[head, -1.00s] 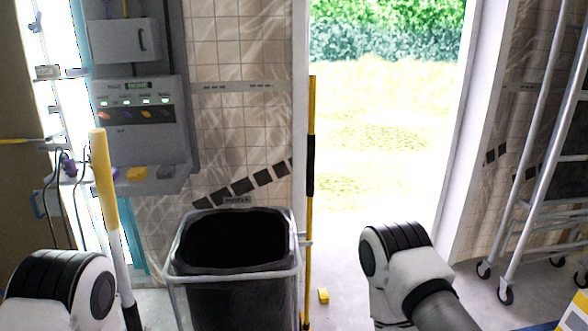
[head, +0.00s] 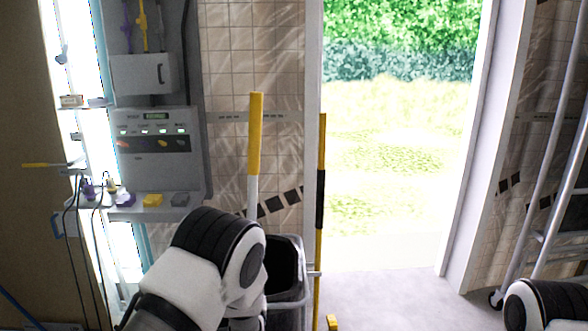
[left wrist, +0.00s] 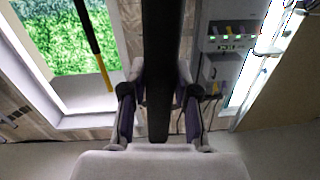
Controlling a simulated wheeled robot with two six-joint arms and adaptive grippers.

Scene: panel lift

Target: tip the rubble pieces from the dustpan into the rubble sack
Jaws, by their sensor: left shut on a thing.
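My left gripper (left wrist: 158,98) is shut on the dark grip of a long handle (left wrist: 166,50), as the left wrist view shows. In the head view the yellow and white handle (head: 255,140) stands nearly upright behind my left arm; it looks like the dustpan's handle. The pan and the rubble pieces are not visible. The rubble sack (head: 287,262), black and open in a grey frame, is partly covered by my left arm. Whether the pan is over the sack cannot be seen. My right arm shows at the lower right, its gripper out of view.
A yellow and black pole (head: 320,210) stands upright beside the sack. A yellow block (head: 333,322) lies on the floor. A grey control panel with a shelf (head: 155,160) is on the left, a wheeled metal frame (head: 548,190) on the right.

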